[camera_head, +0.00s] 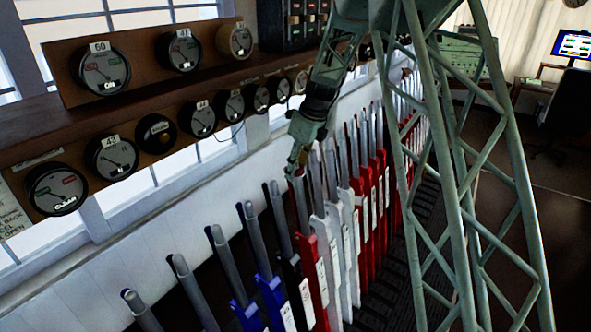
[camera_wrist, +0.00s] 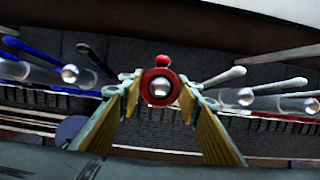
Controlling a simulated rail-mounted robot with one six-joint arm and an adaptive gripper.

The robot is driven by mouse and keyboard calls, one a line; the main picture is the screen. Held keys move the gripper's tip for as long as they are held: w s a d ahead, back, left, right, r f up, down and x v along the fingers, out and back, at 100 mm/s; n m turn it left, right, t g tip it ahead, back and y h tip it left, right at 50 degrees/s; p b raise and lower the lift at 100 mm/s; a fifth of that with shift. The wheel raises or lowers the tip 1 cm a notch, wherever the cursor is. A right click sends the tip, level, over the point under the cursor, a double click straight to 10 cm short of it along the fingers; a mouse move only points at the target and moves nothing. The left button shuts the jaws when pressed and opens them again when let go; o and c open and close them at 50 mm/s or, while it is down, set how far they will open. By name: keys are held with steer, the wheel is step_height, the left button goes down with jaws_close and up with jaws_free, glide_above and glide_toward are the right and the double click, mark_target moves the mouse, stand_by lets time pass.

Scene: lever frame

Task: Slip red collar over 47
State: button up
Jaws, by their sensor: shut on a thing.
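My gripper (camera_head: 295,168) is at the top of one steel lever handle (camera_head: 302,205) in the row. In the wrist view its two yellowish fingers (camera_wrist: 160,92) are closed on either side of the red collar (camera_wrist: 147,84). The rounded lever tip (camera_wrist: 161,88) shows through the collar's hole, roughly centred. I cannot tell whether the collar is around the handle or just above its tip. In the head view the collar is mostly hidden by the gripper. The number 47 is not readable on any lever.
Neighbouring lever handles stand close on both sides, at left (camera_wrist: 70,73) and right (camera_wrist: 243,97) in the wrist view. Blue levers (camera_head: 272,300) are nearer and red levers (camera_head: 378,200) farther along. A shelf with round dials (camera_head: 112,157) runs behind the row.

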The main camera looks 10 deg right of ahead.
steer(key=shift+f, duration=0.1)
stand_by(0.3)
steer(key=o, duration=0.9)
steer(key=shift+o, duration=0.8)
steer(key=shift+p+v, duration=2.55)
steer(key=shift+v, duration=1.95)
steer(key=v, duration=1.2)
